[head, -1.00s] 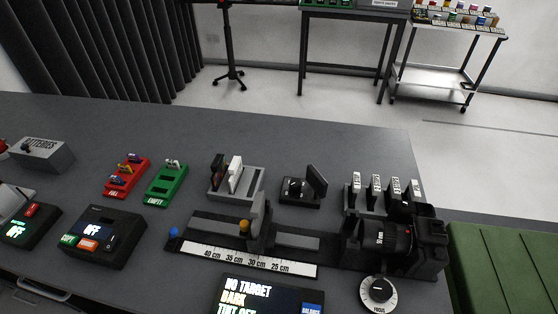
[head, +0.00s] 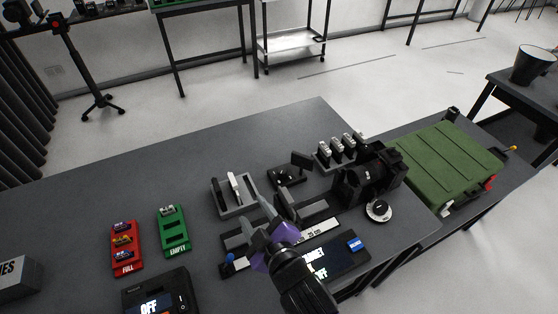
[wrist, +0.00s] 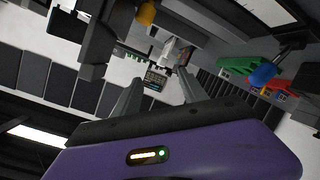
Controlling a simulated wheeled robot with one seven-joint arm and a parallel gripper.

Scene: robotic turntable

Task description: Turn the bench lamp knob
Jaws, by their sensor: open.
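My gripper (head: 262,213) is open and empty above the rail and ruler unit in the middle of the bench. In the wrist view its two grey fingers (wrist: 160,80) stand apart with nothing between them. A round black knob on a white dial (head: 379,209) sits at the right, in front of the black lens unit (head: 368,182); the earlier view shows it marked FOCUS. My gripper is well to its left. No knob is clearly labelled as a bench lamp knob. A black box with an OFF display (head: 158,300) is cut off at the bottom edge.
The red FULL tray (head: 124,247) and green EMPTY tray (head: 174,232) lie left of my arm. A grey card holder (head: 234,195) stands just behind my gripper. A green case (head: 440,165) is at the right. The bench (head: 100,190) is clear at the back left.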

